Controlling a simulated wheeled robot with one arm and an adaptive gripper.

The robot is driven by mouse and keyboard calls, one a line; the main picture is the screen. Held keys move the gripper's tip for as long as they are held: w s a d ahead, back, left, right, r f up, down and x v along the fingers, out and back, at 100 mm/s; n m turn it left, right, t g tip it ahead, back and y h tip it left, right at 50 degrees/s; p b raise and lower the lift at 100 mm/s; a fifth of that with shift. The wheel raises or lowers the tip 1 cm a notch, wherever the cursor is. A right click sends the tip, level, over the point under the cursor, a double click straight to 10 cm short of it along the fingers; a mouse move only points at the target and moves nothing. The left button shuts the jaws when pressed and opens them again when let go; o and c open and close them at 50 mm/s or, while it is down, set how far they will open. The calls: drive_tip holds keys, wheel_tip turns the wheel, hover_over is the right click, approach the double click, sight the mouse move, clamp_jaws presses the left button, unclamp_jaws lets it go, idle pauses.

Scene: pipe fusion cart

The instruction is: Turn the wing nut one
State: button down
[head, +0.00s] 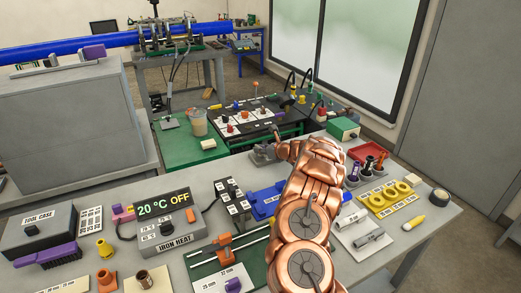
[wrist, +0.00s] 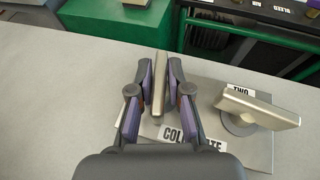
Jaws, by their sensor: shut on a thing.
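In the wrist view my gripper (wrist: 159,90) is shut on an upright, flat metal wing nut (wrist: 159,68), with one finger against each side. Its own label is hidden, but the other wing nut (wrist: 262,106), to the right, has a label reading TWO beside it, so the held one appears to be wing nut one. Both stand over a grey plate (wrist: 258,152) with a partly covered label that seems to read COLD PLATE. The second wing nut lies turned crosswise and apart from my fingers. In the head view my copper arm hides most of this spot.
A green table (head: 180,150) and a dark panel (head: 236,124) with knobs stand beyond the bench's back edge. An iron heater box (head: 168,222) and a blue block (head: 263,204) are left of my arm. Yellow rings (head: 390,196) and a red tray (head: 369,153) are on the right.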

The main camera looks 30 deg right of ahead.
drive_tip(key=shift+f+n+g+y+p, duration=0.25)
drive_tip(key=shift+n+y+p, duration=0.2)
drive_tip(key=shift+n+y, duration=0.6)
idle(0.4)
drive_tip(key=shift+a+n+g+y, duration=0.1)
drive_tip(key=shift+n+g+y, duration=0.55)
drive_tip(key=shift+n+y, duration=0.3)
drive_tip(key=c, duration=1.2)
unclamp_jaws()
drive_tip(key=shift+r, duration=0.1)
drive_tip(key=shift+r, duration=0.1)
drive_tip(key=shift+s+d+r, duration=0.15)
drive_tip(key=shift+s+d, duration=0.05)
drive_tip(key=v, duration=1.1)
drive_tip(key=shift+s+d, duration=0.2)
drive_tip(key=shift+s, duration=0.1)
